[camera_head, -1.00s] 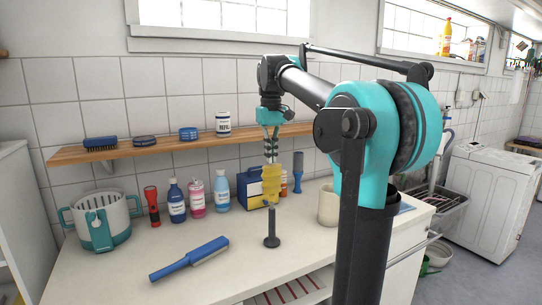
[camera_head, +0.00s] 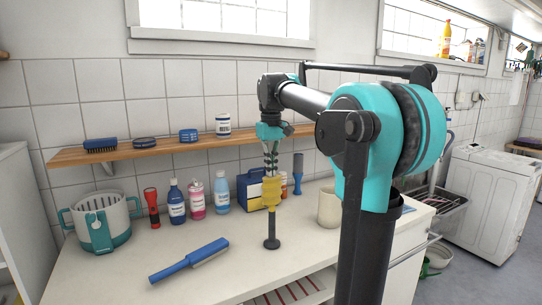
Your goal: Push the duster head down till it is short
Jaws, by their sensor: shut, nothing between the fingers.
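The duster stands upright on the white counter (camera_head: 130,268), with a yellow head (camera_head: 271,193) above a dark shaft and round dark base (camera_head: 271,243). My gripper (camera_head: 270,172) points straight down over the head from above. Its fingers are shut and empty, and their tips are at the top of the yellow head. They appear to touch it, though the exact contact is too small to tell.
Bottles, a red flashlight (camera_head: 152,207) and a teal-and-white basket (camera_head: 101,222) stand at left. A wooden shelf (camera_head: 170,147) runs behind.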

